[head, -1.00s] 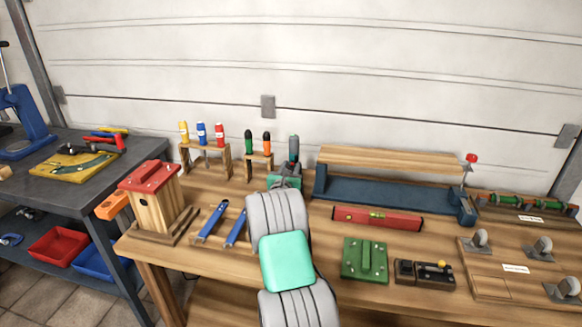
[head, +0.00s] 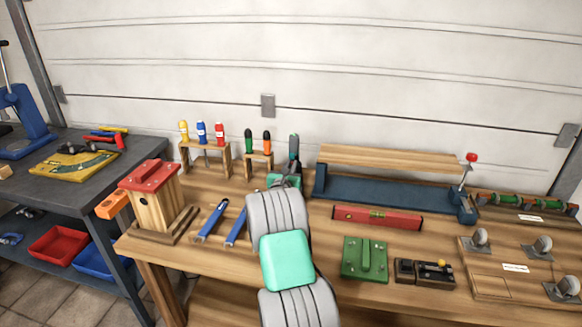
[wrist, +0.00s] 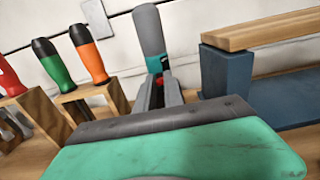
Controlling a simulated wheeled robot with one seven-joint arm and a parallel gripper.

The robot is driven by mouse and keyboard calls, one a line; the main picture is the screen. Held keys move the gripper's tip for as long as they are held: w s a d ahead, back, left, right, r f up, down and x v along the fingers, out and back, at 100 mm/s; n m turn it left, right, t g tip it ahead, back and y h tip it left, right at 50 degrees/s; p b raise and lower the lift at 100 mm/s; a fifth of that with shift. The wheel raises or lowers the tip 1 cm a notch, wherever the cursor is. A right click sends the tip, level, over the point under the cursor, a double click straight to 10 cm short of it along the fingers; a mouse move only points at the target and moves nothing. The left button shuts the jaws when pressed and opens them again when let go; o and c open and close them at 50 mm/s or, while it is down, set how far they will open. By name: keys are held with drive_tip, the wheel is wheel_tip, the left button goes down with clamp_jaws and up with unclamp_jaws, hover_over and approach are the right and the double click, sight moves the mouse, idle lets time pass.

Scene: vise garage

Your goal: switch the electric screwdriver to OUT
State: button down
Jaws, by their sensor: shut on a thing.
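The electric screwdriver (head: 294,146) is a grey body with a teal band, standing roughly upright at the back of the bench. In the wrist view its grey upper part (wrist: 149,32) leans slightly, with a teal collar and a small red part below. My gripper (wrist: 160,92) is shut on the screwdriver, its grey fingers around the part just below the collar. In the head view my arm hides most of the gripper and the lower part of the tool. I cannot read the switch's position or any markings.
Left of the tool, a small wooden rack (head: 258,161) holds green and orange-handled drivers; another rack (head: 206,161) holds yellow, blue and red ones. A red level (head: 378,218) lies in front.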

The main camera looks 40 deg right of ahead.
drive_tip(key=shift+r, duration=0.1)
idle(0.8)
drive_tip(key=shift+r+p, duration=0.4)
drive_tip(key=shift+r, duration=0.55)
drive_tip(key=c, duration=1.4)
unclamp_jaws()
drive_tip(key=shift+c, duration=0.2)
drive_tip(key=b+v, duration=0.1)
drive_tip(key=v, duration=0.6)
drive_tip(key=shift+s+a, duration=0.25)
drive_tip(key=shift+a, duration=0.1)
